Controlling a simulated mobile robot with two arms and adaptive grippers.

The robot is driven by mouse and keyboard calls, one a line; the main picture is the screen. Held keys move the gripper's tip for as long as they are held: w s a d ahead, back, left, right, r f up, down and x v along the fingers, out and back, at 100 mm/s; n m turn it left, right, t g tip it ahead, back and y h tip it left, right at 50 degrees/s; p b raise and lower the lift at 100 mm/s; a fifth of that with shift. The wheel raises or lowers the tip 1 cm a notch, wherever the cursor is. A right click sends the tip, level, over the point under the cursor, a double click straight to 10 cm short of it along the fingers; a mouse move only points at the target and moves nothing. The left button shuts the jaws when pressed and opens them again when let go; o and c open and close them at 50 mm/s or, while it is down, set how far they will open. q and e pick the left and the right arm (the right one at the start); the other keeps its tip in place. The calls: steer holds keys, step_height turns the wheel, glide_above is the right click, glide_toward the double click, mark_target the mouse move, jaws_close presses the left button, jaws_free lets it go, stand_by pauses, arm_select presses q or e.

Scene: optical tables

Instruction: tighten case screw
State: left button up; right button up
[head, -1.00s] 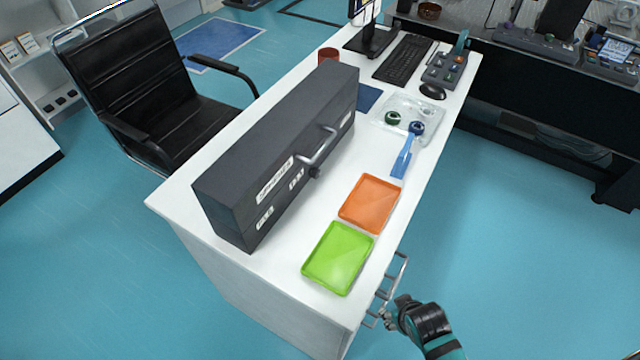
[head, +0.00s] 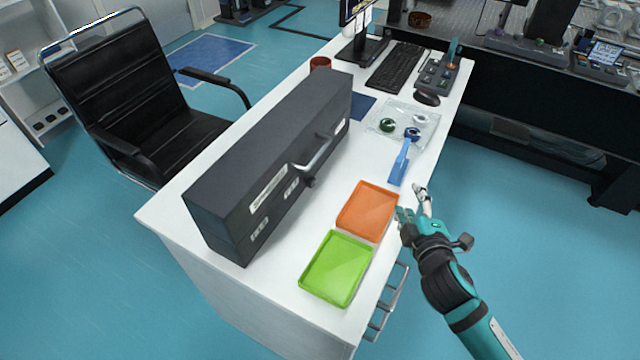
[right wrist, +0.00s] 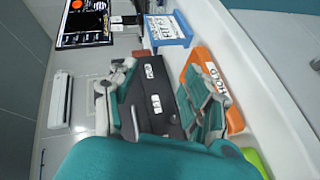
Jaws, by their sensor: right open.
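The case is a long dark grey box (head: 255,175) on the white table, with a metal handle (head: 318,152) and white labels on its side. A small dark knob (head: 308,181), perhaps the case screw, sticks out below the handle. My right gripper (head: 411,204) is open and empty at the table's right edge, beside the orange tray (head: 367,211). In the right wrist view the case (right wrist: 152,92) shows between the open fingers of the gripper (right wrist: 157,88), farther off. A blue item (head: 400,163) lies beyond the orange tray. My left gripper is not in view.
A green tray (head: 336,267) sits in front of the orange one. A clear tray (head: 405,120) with round parts, a keyboard (head: 395,66) and a mouse (head: 427,98) are farther back. Drawer handles (head: 390,305) stick out from the table's right side. A black chair (head: 130,100) stands at left.

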mark_target(314, 184)
steer(key=w+a+r+n+t+y, duration=0.1)
steer(key=w+a+r+n+y, duration=0.3)
steer(key=n, duration=0.5)
steer(key=w+a+r+n+y, duration=0.25)
steer(key=n+y, duration=0.35)
steer(key=n, duration=0.3)
steer(key=f+n+g, duration=0.2)
steer(key=n, duration=0.3)
steer(key=s+d+f+n+g+y, duration=0.1)
steer(key=f+n+g, duration=0.1)
steer(key=n, duration=0.3)
steer(key=s+f+n+g+y, duration=0.1)
steer(key=f+n+g, duration=0.2)
steer(key=n+g, duration=0.1)
steer(key=shift+d+n, duration=0.2)
steer(key=shift+n, duration=0.4)
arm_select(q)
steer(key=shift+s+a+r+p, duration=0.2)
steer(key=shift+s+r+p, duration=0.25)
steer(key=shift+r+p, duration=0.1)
arm_select(e)
steer(key=shift+g, duration=0.3)
steer(key=x, duration=1.7)
steer(key=shift+w, duration=0.1)
